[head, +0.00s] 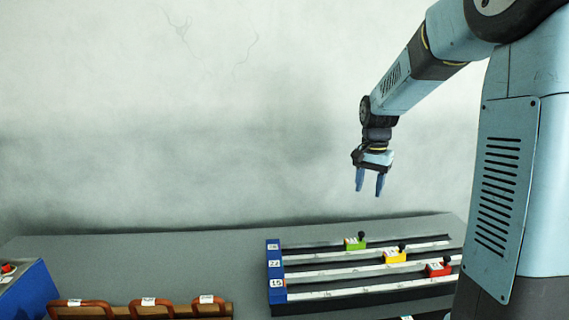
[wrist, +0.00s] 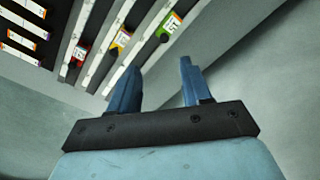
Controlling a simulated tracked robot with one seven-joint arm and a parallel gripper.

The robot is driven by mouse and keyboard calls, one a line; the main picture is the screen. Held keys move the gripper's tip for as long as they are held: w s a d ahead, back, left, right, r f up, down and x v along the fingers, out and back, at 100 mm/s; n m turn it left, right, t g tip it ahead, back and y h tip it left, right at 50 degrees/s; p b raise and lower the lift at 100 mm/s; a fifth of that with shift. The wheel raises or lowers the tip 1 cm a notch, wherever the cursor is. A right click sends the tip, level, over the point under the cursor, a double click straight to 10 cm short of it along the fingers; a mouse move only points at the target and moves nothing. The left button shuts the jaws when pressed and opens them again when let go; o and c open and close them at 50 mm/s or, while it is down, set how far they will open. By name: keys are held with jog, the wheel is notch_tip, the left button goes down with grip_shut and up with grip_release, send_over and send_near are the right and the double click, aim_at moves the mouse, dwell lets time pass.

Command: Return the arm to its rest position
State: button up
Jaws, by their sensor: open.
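My gripper (head: 369,182) hangs fingers down in the head view, in front of the pale wall and above the back of the table. Its two blue fingers are apart with nothing between them. In the wrist view my gripper (wrist: 157,82) also shows open and empty. My arm reaches in from the upper right of the head view, bent at the elbow. The gripper is clear of the rails below it and touches nothing.
A rail unit (head: 277,294) on the grey table (head: 150,258) carries a green slider (head: 355,244), a yellow slider (head: 395,255) and a red slider (head: 438,268). Brown-framed holders (head: 80,310) stand at the front left. A blue box (head: 30,290) sits at the far left.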

jog(key=s+a+r+n+t, duration=0.1)
jog(key=s+r+n+t, duration=0.1)
jog(key=s, duration=1.2)
jog(key=s+a+r+n+t, duration=0.1)
jog(key=s+r+n+t, duration=0.2)
jog(key=s, duration=1)
notch_tip(320, 180, up, 3)
jog(key=shift+s+a+n, duration=0.35)
jog(key=shift+a+n, duration=0.05)
jog(key=shift+n, duration=0.8)
